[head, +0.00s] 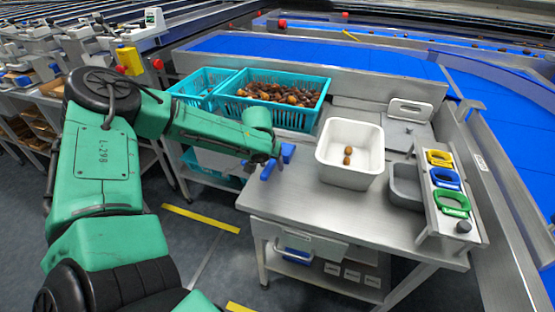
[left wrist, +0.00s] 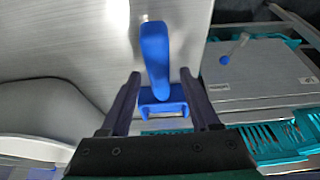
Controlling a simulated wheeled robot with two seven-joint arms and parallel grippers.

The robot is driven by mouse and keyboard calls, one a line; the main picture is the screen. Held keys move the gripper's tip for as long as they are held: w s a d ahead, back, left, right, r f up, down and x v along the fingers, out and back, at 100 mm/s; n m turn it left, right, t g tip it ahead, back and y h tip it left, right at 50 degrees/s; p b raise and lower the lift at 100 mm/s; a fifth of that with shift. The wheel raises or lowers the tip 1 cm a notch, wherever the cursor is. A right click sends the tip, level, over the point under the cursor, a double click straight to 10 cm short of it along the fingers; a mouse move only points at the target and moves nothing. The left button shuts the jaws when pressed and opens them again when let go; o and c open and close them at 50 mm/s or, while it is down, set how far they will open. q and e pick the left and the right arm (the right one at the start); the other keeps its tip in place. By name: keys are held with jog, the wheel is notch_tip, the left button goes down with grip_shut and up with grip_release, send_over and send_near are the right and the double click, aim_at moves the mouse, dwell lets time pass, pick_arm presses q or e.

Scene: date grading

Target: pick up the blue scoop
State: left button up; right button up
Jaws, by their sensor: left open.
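The blue scoop (head: 268,171) lies at the left edge of the steel table, partly covered by my left gripper in the head view. In the left wrist view the scoop (left wrist: 155,55) has its handle pointing to the top of the picture and its wider blue end between my fingers. My left gripper (left wrist: 161,83) is open, with one dark finger on each side of the scoop. A gap shows beside the handle; whether the fingers touch the wider end I cannot tell. In the head view the gripper (head: 278,158) is low over the table edge. My right gripper is not in view.
A white bin (head: 334,172) holding a few dates stands right of the scoop. Teal baskets (head: 318,104), one full of dates, are behind. A grey tub (head: 402,188) and a rack with yellow, blue and green rings (head: 452,202) are at the right. Bare steel lies in front.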

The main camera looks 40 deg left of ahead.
pick_arm(q)
grip_shut()
dwell(1.4)
